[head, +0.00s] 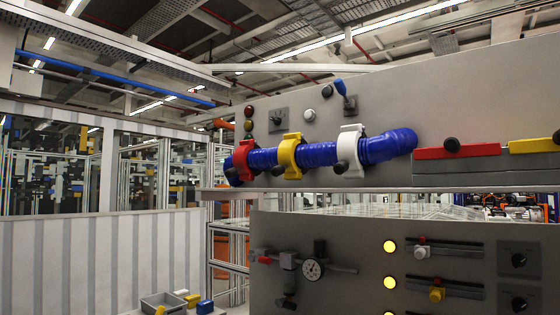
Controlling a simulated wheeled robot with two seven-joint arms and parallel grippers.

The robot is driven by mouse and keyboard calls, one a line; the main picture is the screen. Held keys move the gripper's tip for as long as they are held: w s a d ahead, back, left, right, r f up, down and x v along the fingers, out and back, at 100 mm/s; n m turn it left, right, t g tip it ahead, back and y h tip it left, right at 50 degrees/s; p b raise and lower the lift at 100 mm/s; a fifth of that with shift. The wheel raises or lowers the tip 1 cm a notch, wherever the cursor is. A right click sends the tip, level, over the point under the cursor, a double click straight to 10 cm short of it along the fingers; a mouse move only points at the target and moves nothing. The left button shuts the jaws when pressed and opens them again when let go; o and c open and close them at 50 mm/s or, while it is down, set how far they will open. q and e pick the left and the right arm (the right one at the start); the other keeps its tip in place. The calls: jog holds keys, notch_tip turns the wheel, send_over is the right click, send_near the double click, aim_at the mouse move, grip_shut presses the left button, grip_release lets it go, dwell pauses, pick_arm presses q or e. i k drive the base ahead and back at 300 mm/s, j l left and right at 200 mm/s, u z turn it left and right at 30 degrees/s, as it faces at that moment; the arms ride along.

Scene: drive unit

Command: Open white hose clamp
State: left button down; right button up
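A white hose clamp (349,152) sits around the right part of a blue ribbed hose (318,155) on the upper grey panel. A dark round knob (341,167) shows at the clamp's lower left. I cannot tell from this view whether the clamp is closed or open. A yellow clamp (288,155) and a red clamp (242,160) sit around the same hose to its left. Neither of my grippers shows in the head view.
A red bar (458,151) and a yellow bar (532,145) with black knobs are right of the hose. A blue-handled lever (342,90) is above the white clamp. The lower panel carries a gauge (312,269) and sliders. Small bins stand at lower left.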

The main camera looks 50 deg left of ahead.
aim_at(345, 152)
jog(key=u, duration=1.2)
jog(key=i+j, duration=0.15)
jog(key=j, duration=0.15)
jog(key=i+j+u, duration=0.15)
jog(key=j, duration=0.2)
